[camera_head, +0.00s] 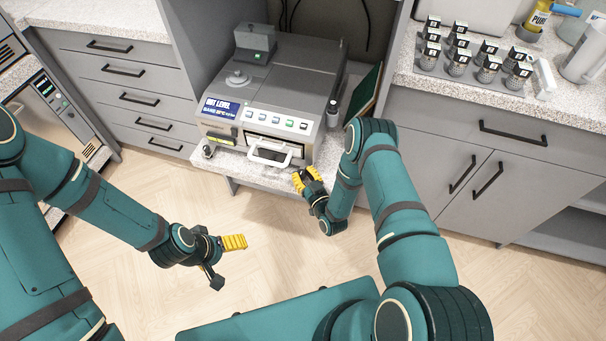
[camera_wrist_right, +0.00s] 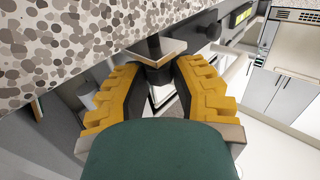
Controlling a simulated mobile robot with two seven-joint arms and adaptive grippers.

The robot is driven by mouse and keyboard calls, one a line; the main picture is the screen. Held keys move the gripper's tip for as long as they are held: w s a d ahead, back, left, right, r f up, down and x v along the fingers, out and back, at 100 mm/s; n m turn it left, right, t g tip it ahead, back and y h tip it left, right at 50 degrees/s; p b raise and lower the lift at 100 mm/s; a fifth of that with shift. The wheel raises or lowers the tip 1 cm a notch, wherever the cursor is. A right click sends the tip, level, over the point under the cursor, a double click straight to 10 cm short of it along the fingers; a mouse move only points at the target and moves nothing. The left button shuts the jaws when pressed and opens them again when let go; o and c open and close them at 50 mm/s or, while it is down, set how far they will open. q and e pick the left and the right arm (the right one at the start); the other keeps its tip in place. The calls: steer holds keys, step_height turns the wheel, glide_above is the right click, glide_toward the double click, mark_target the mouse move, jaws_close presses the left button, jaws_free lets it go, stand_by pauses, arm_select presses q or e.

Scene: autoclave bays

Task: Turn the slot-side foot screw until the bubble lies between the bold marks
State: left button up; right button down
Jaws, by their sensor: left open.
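The grey autoclave unit (camera_head: 275,85) stands on a speckled shelf, and its display (camera_head: 221,107) reads "NOT LEVEL". A yellow-green level window (camera_head: 222,140) is at its front left; the bubble is too small to read. A dark foot screw (camera_head: 208,151) stands below that corner. My right gripper (camera_head: 307,179) is at the shelf's front edge, right of the white slot handle (camera_head: 268,155). In the right wrist view its yellow fingers straddle a dark knob-like part (camera_wrist_right: 159,74); contact is unclear. My left gripper (camera_head: 228,258) is open and empty above the floor.
The speckled shelf (camera_wrist_right: 60,50) lies close beside the right fingers. A dark upright panel (camera_head: 366,95) stands right of the unit. Several small bottles (camera_head: 458,62) stand on the right counter (camera_head: 560,105). The floor around my left gripper is clear.

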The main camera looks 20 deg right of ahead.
steer(key=shift+h, duration=0.3)
steer(key=m+h, duration=0.2)
steer(key=h, duration=0.1)
steer(key=m+h, duration=0.1)
steer(key=h, duration=0.1)
steer(key=shift+a+m, duration=0.25)
steer(key=shift+m, duration=0.15)
steer(key=m+g+h, duration=0.1)
steer(key=m+h, duration=0.1)
steer(key=h, duration=0.2)
steer(key=m+g+h, duration=0.1)
steer(key=m+h, duration=0.2)
steer(key=h, duration=0.1)
steer(key=shift+w+a+g, duration=0.15)
steer(key=shift+a+g, duration=0.05)
steer(key=shift+g, duration=0.2)
steer(key=shift+w+m+g+h, duration=0.15)
steer(key=shift+m+g+h, duration=2.55)
steer(key=shift+m+g, duration=0.15)
steer(key=shift+m+g+h, duration=0.4)
steer(key=shift+m+g, duration=0.05)
steer(key=shift+g, duration=0.4)
steer(key=shift+m+g+h, duration=0.6)
steer(key=shift+m+g, duration=0.5)
steer(key=shift+g, duration=0.6)
steer(key=c, duration=0.7)
jaws_free()
steer(key=shift+c, duration=0.2)
